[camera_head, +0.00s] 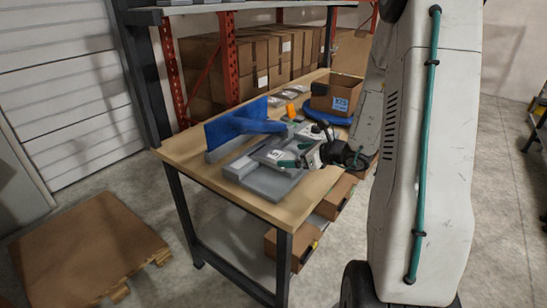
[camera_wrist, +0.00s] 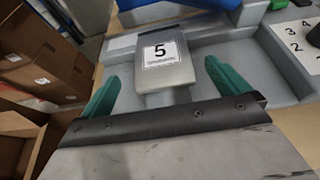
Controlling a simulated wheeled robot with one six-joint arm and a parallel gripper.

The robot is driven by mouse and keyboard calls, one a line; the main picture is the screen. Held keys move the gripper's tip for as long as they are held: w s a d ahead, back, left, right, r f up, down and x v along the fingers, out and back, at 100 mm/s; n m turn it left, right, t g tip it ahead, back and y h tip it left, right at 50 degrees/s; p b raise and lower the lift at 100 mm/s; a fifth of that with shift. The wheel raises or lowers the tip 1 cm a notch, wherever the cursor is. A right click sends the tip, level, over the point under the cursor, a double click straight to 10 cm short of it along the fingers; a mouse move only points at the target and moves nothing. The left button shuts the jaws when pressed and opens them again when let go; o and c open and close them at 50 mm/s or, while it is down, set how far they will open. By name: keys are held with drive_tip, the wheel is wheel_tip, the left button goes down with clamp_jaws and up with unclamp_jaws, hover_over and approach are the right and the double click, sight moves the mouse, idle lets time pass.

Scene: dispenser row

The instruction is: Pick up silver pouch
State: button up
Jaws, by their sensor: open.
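My gripper (camera_head: 297,155) is over the front of the grey dispenser row on the wooden table. In the wrist view my gripper (camera_wrist: 168,88) has its two green fingers spread apart, with nothing clearly held between them. A grey dispenser part with a label reading 5 (camera_wrist: 165,62) lies just ahead, between and beyond the fingertips. Small grey, flat packets (camera_head: 287,95) lie at the far part of the table; they may be silver pouches, but they are too small to tell. No pouch is clearly seen in the wrist view.
An open cardboard box (camera_head: 338,94) and a small orange item (camera_head: 291,110) are farther back. A numbered white panel (camera_wrist: 296,40) is at right in the wrist view. Cartons sit below the tabletop (camera_head: 295,212).

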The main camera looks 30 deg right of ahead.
sight(274, 154)
drive_tip(key=x, duration=0.7)
drive_tip(key=shift+w+a, duration=0.1)
drive_tip(key=shift+w, duration=0.25)
drive_tip(key=c, duration=0.9)
